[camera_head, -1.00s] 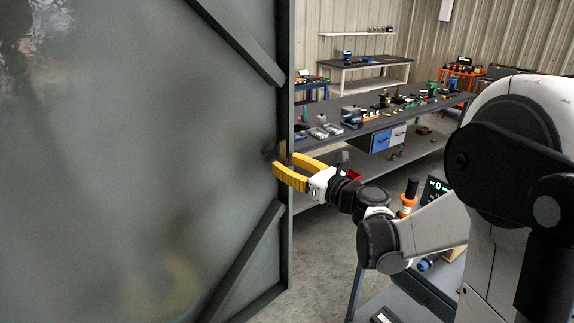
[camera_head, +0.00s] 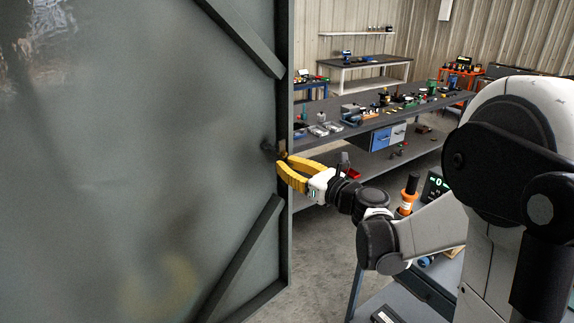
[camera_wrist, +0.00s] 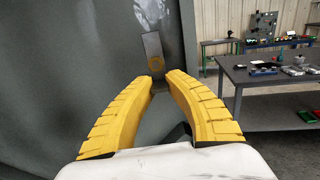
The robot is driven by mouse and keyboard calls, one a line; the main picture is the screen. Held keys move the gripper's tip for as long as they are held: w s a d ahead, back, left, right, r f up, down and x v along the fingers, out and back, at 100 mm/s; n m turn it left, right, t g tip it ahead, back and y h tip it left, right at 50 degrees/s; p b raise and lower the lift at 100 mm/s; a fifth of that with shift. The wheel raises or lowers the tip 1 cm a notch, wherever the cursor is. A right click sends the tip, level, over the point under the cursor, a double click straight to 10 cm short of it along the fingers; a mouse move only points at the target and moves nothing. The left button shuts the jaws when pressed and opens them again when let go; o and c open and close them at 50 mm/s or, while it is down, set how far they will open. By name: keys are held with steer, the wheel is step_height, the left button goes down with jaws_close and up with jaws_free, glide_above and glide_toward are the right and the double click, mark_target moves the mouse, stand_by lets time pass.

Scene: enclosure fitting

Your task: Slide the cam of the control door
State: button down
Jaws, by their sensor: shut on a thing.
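The control door (camera_head: 150,160) is a large grey panel with diagonal ribs and fills the left of the head view; it also shows in the wrist view (camera_wrist: 65,70). The cam (camera_wrist: 151,42) is a small grey plate with a brass ring on the door near its right edge. In the head view it is a small brass-coloured piece (camera_head: 282,147) beside a dark part. My gripper (camera_head: 283,160) has yellow fingers, drawn close together at the cam. In the wrist view the fingertips (camera_wrist: 163,80) lie just below the brass ring and hide the exact contact.
Right of the door's edge, a long grey workbench (camera_head: 345,140) carries tools and small parts. Bare concrete floor (camera_head: 325,245) lies between door and cart.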

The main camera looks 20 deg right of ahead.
steer(key=c, duration=1.3)
jaws_free()
steer(key=shift+w+f, duration=0.1)
steer(key=shift+f, duration=0.05)
steer(key=v, duration=1.2)
